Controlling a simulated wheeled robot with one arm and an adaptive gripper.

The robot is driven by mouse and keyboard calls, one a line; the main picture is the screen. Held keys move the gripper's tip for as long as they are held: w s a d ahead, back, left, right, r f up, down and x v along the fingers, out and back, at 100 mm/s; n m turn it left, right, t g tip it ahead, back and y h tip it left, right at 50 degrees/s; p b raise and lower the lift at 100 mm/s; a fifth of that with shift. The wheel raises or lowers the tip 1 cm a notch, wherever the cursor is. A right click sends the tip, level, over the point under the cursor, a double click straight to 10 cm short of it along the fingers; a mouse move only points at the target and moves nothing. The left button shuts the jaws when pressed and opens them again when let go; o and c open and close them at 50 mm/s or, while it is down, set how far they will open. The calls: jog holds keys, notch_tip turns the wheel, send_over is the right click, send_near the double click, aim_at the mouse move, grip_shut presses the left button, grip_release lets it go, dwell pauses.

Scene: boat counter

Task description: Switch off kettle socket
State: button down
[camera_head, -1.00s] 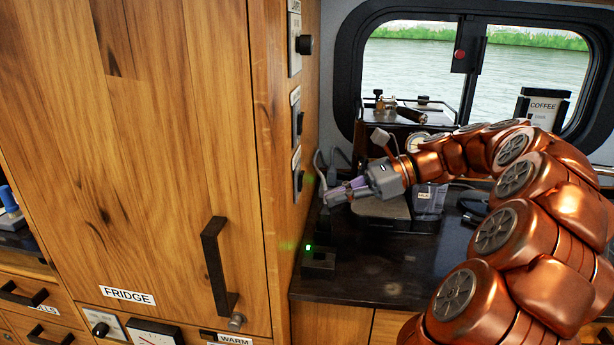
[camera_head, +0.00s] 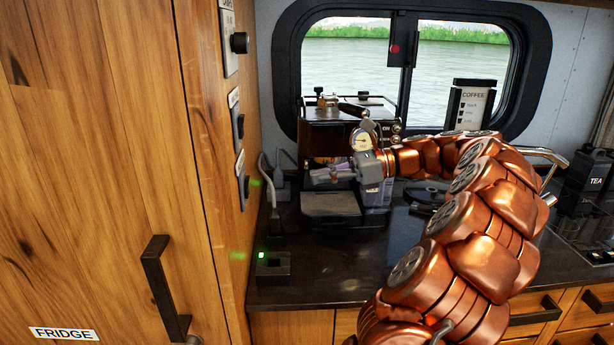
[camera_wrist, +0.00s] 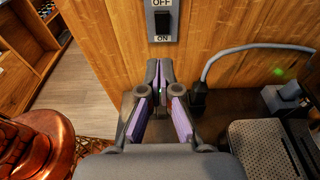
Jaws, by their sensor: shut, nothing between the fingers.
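In the wrist view, a grey switch plate (camera_wrist: 161,20) with a black rocker, marked OFF above and ON below, is on the wooden wall ahead of my gripper. In the head view, several switch plates run down the wooden side panel; the lowest one (camera_head: 242,180) is near counter height. I cannot read which one is the kettle's. My gripper (camera_head: 318,174) is shut and empty, in front of the coffee machine and apart from the panel. Its fingertips (camera_wrist: 160,72) show below the switch plate in the wrist view, not visibly touching it.
A coffee machine (camera_head: 345,130) stands on the dark counter (camera_head: 330,270). A small black box (camera_head: 272,268) with a green light and a plugged cable (camera_head: 268,185) are near the panel. The fridge door handle (camera_head: 165,288) sticks out at left.

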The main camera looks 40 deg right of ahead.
jog(key=r+p+x, duration=0.1)
jog(key=x, duration=1.1)
jog(key=shift+w+a+p, duration=0.2)
jog(key=shift+a+p, duration=0.1)
jog(key=shift+p, duration=0.1)
jog(key=shift+r, duration=0.15)
jog(key=shift+w+a+r+g+h+p, duration=0.25)
jog(key=shift+r+g+h+p, duration=0.1)
jog(key=shift+p, duration=0.85)
send_near(249, 181)
jog(key=s+d, duration=0.3)
jog(key=d, duration=0.1)
jog(key=shift+s+d+r, duration=0.15)
jog(key=shift+r, duration=0.3)
jog(key=shift+s+d+r, duration=0.1)
jog(key=shift+d+r, duration=0.1)
jog(key=shift+r, duration=0.2)
